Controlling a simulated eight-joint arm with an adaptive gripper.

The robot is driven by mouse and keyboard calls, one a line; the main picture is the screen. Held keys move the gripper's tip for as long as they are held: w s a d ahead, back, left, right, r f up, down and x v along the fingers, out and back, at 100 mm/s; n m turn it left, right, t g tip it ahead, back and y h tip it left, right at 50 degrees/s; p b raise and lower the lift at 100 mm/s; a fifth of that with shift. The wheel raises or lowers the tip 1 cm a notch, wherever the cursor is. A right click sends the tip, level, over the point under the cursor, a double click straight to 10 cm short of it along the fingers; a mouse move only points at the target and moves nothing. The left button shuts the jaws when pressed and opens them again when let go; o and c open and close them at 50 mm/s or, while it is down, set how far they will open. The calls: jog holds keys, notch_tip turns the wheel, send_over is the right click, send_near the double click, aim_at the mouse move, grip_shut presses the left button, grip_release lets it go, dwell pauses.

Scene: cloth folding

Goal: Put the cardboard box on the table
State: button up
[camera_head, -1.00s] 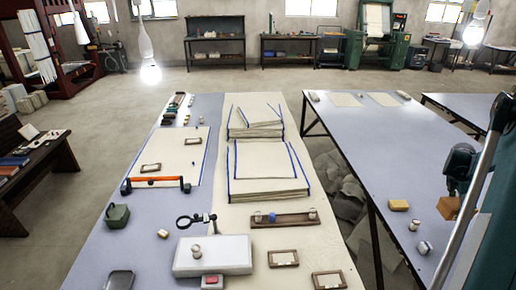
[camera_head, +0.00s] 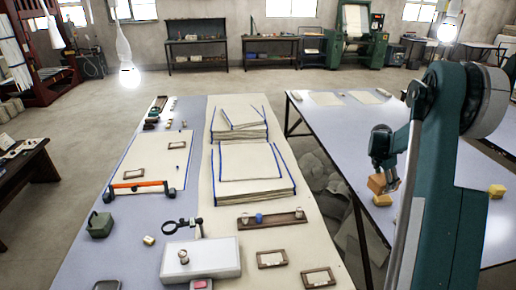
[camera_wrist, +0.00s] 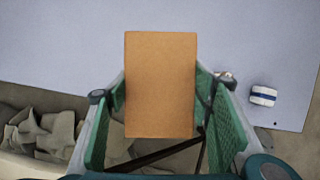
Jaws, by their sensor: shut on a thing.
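The cardboard box (camera_head: 379,184) is a small plain brown block. My gripper (camera_head: 386,184) is shut on it and holds it above the left side of the right-hand blue-grey table (camera_head: 340,133). In the wrist view the box (camera_wrist: 160,84) sits between the two green fingers of my gripper (camera_wrist: 160,95), with its broad face toward the camera. Its upper part shows against the tabletop (camera_wrist: 60,45) and its lower part extends past the table edge over the floor. The gap between box and tabletop is hard to judge.
A yellow block (camera_head: 382,200) lies just below the box in the head view, and another (camera_head: 497,190) lies at the right. A white-and-blue item (camera_wrist: 263,95) is near the table edge. The left table (camera_head: 130,245) holds cloth stacks (camera_head: 252,165) and tools.

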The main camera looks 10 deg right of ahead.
aim_at(188, 216)
jog(key=w+a+n, duration=0.2)
jog(key=w+a, duration=0.3)
jog(key=a, duration=1.1)
jog(key=w+a+n+t, duration=0.1)
jog(key=w+a, duration=0.4)
jog(key=a, duration=1.2)
jog(key=w+a+n+t+y+b, duration=0.1)
jog(key=w+a+n, duration=0.2)
jog(key=a, duration=1.3)
jog(key=shift+w+a, duration=0.15)
jog(key=shift+w, duration=1.1)
jog(key=a+n, duration=0.1)
jog(key=a, duration=0.7)
jog(key=s+a+n, duration=0.1)
jog(key=a, duration=0.8)
jog(key=s+a+n+y, duration=0.1)
jog(key=a, duration=0.7)
jog(key=shift+s+a+f+t, duration=0.1)
jog(key=shift+a+t, duration=0.15)
jog(key=shift+t, duration=0.15)
jog(key=s+a+n, duration=0.1)
jog(key=s+a, duration=0.2)
jog(key=a, duration=0.7)
jog(key=s+a+n, duration=0.1)
jog(key=s+a, duration=0.3)
jog(key=a, duration=0.7)
jog(key=shift+s+a+n+t+y+b, duration=0.25)
jog(key=shift+a+n+t+y+b, duration=0.05)
jog(key=shift+n+y+b, duration=0.15)
jog(key=shift+f, duration=0.1)
